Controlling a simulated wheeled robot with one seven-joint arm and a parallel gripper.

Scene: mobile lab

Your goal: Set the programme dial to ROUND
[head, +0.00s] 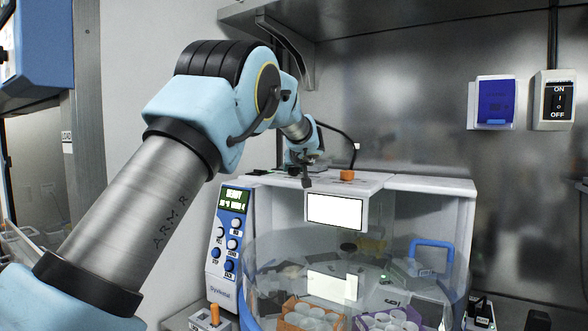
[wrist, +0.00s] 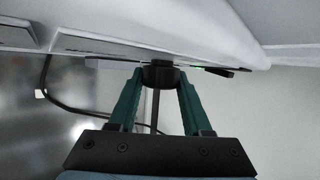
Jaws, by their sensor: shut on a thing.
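My gripper (wrist: 158,82) is at the white machine (head: 425,184). In the wrist view its two green fingers close on the sides of a dark round knob, the programme dial (wrist: 159,71). The dial sits on the pale machine surface, seen nearly edge-on. A small green glow and a dark bar show just right of it. No dial lettering, including ROUND, can be read, so its setting cannot be told. In the head view the gripper end (head: 306,178) is small and dark at the machine's top, and I cannot make out the dial there.
A blue-and-white control panel (head: 229,245) with a lit display and buttons stands left of the machine's clear drum (head: 350,265). Orange (head: 305,316) and purple (head: 385,321) racks hold tubes. A shelf (head: 390,14) overhangs behind.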

